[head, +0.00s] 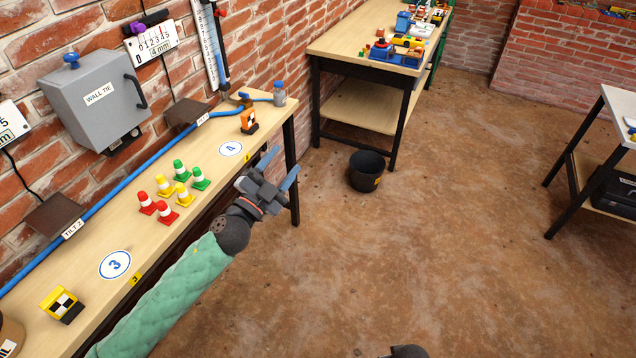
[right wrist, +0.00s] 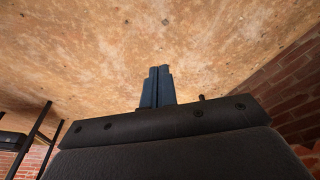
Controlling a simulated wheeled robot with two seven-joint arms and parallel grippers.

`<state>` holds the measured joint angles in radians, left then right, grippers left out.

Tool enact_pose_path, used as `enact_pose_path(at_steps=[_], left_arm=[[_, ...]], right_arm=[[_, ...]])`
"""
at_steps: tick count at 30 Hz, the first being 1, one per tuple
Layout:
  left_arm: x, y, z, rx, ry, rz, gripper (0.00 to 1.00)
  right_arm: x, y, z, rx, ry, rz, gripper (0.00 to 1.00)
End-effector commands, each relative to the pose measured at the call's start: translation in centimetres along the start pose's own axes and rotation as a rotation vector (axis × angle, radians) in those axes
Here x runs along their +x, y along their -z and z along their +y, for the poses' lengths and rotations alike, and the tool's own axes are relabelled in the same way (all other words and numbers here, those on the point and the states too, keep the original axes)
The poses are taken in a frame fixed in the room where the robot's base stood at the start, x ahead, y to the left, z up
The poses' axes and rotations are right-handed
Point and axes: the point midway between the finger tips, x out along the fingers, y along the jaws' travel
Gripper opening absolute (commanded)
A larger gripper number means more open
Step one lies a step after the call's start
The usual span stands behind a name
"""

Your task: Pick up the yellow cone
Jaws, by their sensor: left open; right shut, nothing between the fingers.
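Two yellow cones with white bands stand upright on the long wooden wall bench in the head view: one yellow cone (head: 164,187) and a second yellow cone (head: 184,196) to its right. They stand between two red cones (head: 166,214) and two green cones (head: 200,180). My left gripper (head: 279,168) is open and empty, to the right of the cones, past the bench's front edge, with its fingers pointing to the upper right. My right gripper (right wrist: 156,86) shows in the right wrist view, shut and empty above the brown floor.
A blue pipe (head: 150,175) runs along the back of the bench (head: 110,235) below a grey wall box (head: 97,97). An orange marker block (head: 249,122) and a yellow marker block (head: 62,304) stand on the bench. A black bucket (head: 367,171) sits on the open floor.

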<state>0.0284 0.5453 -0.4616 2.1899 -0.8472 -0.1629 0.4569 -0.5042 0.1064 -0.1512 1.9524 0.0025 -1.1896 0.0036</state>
Motion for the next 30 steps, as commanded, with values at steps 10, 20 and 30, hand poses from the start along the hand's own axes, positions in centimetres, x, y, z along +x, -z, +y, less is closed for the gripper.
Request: enact_pose_path(at_steps=[10,20,30], left_arm=[[1.8,0.9,3.6,0.394,-0.498,0.473,0.53],[-3.3,-10.9,1.7,0.73,-1.198,0.5,0.53],[-10.8,-24.0,-12.0,0.894,-1.826,0.09,0.53]], right_arm=[[9.3,-4.2,-0.7,-0.004,0.008,-0.029,0.0],[16.9,-9.4,-1.3,-0.009,0.014,-0.053,0.0],[22.5,-14.7,-1.8,-0.013,0.019,-0.072,0.0]])
